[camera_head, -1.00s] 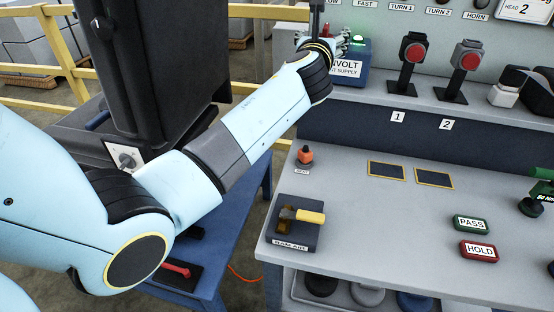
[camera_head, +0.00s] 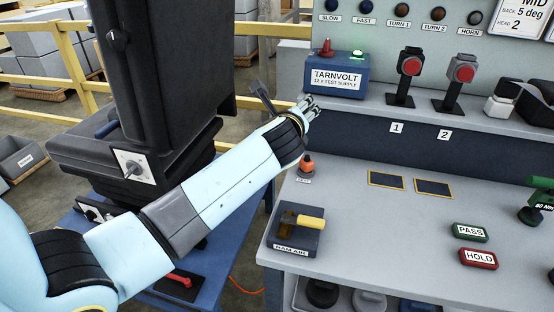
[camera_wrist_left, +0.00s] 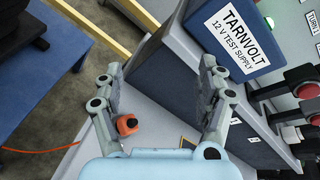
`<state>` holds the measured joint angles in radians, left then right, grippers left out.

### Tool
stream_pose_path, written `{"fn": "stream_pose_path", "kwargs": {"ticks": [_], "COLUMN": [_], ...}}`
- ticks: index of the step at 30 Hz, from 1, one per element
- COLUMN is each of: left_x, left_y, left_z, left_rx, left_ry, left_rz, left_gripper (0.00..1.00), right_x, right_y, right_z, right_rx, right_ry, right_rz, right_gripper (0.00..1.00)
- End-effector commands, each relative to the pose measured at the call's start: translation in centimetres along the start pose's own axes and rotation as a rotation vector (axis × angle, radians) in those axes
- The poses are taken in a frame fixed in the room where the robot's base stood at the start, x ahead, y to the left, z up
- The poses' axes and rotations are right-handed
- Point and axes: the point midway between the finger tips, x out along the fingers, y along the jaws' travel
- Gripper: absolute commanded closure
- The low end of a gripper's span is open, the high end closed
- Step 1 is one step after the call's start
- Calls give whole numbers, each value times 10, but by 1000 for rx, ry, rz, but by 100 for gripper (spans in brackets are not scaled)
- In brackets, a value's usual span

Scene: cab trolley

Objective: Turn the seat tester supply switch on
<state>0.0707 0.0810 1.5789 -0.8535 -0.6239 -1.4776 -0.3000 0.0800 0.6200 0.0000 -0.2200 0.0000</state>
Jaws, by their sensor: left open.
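The seat tester supply is a blue box (camera_head: 337,80) lettered TARNVOLT 12 V TEST SUPPLY, on the bench's raised shelf. A red switch (camera_head: 326,49) stands on its top left. A green lamp (camera_head: 357,55) on its top right is lit. In the left wrist view the box (camera_wrist_left: 236,30) shows tilted at the top, its switch out of sight. My left gripper (camera_head: 310,106) is below and left of the box's front, apart from the switch. Its open, empty fingers also show in the left wrist view (camera_wrist_left: 160,70). My right gripper is out of view.
An orange part (camera_head: 306,162) stands on the bench below my left gripper. Two red-buttoned stands (camera_head: 410,67) are right of the box. A black seat (camera_head: 165,80) stands left, near my arm. The bench middle is mostly clear.

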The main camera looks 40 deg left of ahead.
Motion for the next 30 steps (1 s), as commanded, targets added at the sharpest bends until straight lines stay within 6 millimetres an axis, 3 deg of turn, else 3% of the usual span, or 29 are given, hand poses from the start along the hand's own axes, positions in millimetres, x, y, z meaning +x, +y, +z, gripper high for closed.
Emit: {"fn": "stream_pose_path", "kwargs": {"ticks": [9, 15, 30], "left_x": [-20, -30, -34], "left_y": [55, 76, 83], "left_z": [-37, -52, -57], "left_rx": [-301, -427, -475], "left_ry": [86, 114, 124], "left_rz": [124, 181, 204], "left_gripper": [26, 26, 26], "right_x": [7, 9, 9], "right_y": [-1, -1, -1], "right_z": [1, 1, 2], "right_rx": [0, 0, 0], "right_ry": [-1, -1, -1], "right_rz": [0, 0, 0], "right_gripper": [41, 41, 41]}}
